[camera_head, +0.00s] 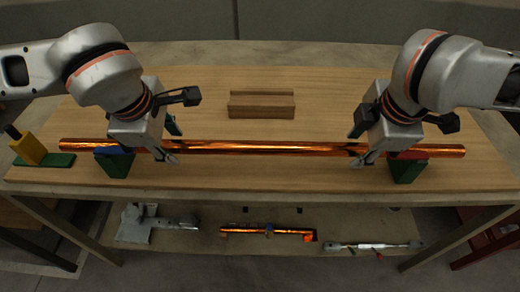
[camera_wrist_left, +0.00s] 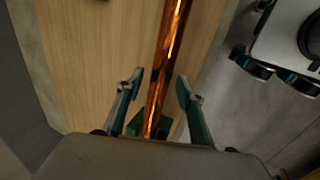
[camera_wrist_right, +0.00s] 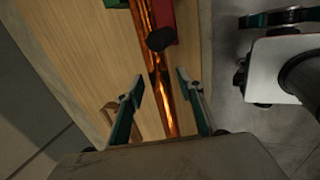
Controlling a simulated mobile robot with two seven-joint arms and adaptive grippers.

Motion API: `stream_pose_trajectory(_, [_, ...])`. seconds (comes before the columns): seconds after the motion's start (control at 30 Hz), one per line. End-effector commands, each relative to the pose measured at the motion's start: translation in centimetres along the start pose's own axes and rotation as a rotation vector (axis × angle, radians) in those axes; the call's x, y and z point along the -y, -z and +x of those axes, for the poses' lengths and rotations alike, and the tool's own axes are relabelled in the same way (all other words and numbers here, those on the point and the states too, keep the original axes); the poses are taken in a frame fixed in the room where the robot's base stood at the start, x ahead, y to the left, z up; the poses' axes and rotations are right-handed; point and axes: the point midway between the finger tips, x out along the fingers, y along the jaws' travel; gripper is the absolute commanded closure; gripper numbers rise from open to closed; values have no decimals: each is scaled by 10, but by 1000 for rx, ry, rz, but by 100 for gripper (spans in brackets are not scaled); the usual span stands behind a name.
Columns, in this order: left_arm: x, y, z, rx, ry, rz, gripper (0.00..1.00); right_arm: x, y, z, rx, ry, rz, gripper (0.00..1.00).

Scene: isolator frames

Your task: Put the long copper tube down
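The long copper tube (camera_head: 260,148) lies level across the table, over two green stands. The left stand (camera_head: 116,164) has a blue part and the right stand (camera_head: 408,170) has a red part. The tube appears to rest on both. My left gripper (camera_head: 172,142) is just inside the left stand. In the left wrist view its fingers (camera_wrist_left: 160,85) are spread, one on each side of the tube, with gaps. My right gripper (camera_head: 360,145) is just inside the right stand. In the right wrist view its fingers (camera_wrist_right: 159,85) are also spread either side of the tube.
A wooden block (camera_head: 262,106) with a groove lies behind the tube. A yellow and green piece (camera_head: 32,152) stands at the table's left end. The lower shelf holds a grey metal part (camera_head: 150,222), a shorter copper piece (camera_head: 265,231) and a silver rod (camera_head: 370,246).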

Motion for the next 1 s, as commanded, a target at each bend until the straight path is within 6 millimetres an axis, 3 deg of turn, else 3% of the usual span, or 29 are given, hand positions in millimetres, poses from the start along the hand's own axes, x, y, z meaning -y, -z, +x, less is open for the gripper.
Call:
stream_pose_trajectory(0.27, [-1,0,-17,1,-4,0,62,0,0,0,0,0,0,62])
stream_pose_trajectory(0.7, [-1,0,-101,1,-5,0,62,0,0,0,0,1,0,62])
stream_pose_trajectory(1.0, [0,0,-120,0,0,1,62,0,0,-3,-1,0,0,62])
